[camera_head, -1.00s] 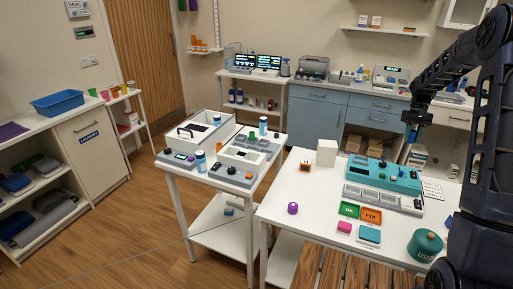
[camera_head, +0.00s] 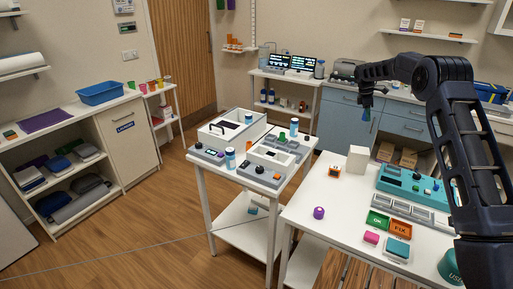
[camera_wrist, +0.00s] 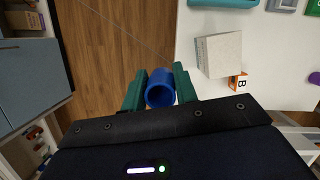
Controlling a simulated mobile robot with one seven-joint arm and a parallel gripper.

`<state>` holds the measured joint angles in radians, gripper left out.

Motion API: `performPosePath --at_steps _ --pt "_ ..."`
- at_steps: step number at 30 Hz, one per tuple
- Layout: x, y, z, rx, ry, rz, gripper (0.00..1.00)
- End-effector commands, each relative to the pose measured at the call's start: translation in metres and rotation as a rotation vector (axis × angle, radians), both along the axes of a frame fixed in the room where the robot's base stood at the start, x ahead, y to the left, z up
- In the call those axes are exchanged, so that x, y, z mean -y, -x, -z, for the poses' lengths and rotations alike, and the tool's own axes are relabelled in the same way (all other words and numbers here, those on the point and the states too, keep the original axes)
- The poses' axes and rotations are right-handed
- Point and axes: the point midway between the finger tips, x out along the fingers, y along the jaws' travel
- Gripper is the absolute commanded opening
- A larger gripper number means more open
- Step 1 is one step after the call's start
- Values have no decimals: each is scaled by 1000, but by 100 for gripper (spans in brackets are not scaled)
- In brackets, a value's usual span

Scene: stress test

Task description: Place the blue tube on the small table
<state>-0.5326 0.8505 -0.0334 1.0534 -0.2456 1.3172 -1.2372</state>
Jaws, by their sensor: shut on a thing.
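My gripper (camera_wrist: 160,92) is shut on the blue tube (camera_wrist: 160,87), with one dark green finger on each side and the tube's open round end showing. In the head view, my gripper (camera_head: 366,112) is raised behind the white block in the picture, and the tube is small and hard to make out. The small white table (camera_head: 286,172) stands left of my gripper, in the middle of the head view, with several devices and blue-and-white bottles on it. My gripper is clear of this table.
A larger white table (camera_head: 331,216) at the right holds a white block (camera_head: 357,158), an orange cube (camera_head: 335,171), a purple knob (camera_head: 318,212) and a teal device (camera_head: 411,182). The small table's top is crowded, with narrow bare strips. Blue cabinets (camera_head: 345,121) stand behind.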

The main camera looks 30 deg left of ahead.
Motion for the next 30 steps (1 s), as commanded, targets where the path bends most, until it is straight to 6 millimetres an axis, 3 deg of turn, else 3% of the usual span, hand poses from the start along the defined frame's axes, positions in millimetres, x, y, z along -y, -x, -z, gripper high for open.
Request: performPosePath --at_steps 1,11,21,25,30 --pt "-26 1 1 2 -1 -85 4" --pt "-169 20 2 2 0 -641 4" --pt "-308 71 5 2 0 -1195 4" --pt "-349 93 6 2 0 -1370 4" --pt "-383 114 7 1 -1 -1517 4"
